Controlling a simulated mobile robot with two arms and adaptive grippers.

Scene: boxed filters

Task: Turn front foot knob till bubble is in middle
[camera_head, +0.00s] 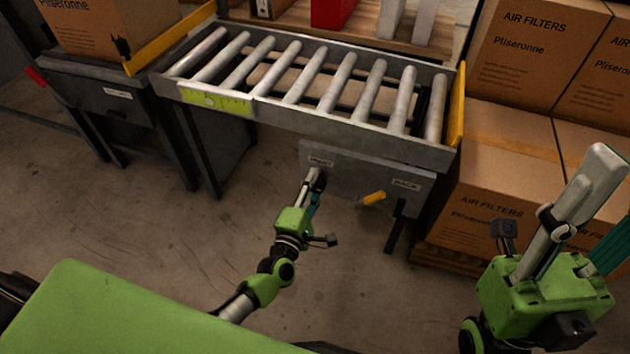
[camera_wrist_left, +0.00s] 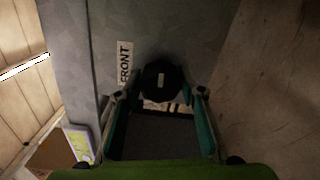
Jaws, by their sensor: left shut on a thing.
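The conveyor (camera_head: 300,118) has a grey panel (camera_head: 345,175) below it with FRONT and BACK labels. My left gripper (camera_head: 314,184) is at the panel under the FRONT label. In the left wrist view the front foot knob (camera_wrist_left: 160,79) is dark and round with a small pale mark, and it sits between the teal finger pads (camera_wrist_left: 160,112); the gripper is shut on it. A yellow-green level strip (camera_head: 215,101) is on the conveyor's front rail at left; its bubble is too small to place surely. My right gripper (camera_head: 600,205) is raised at right, away from the panel.
Air filter cartons (camera_head: 490,205) are stacked at right. A dark table (camera_head: 115,95) with a carton (camera_head: 105,28) stands at left. The floor in front of the panel is clear around my left arm.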

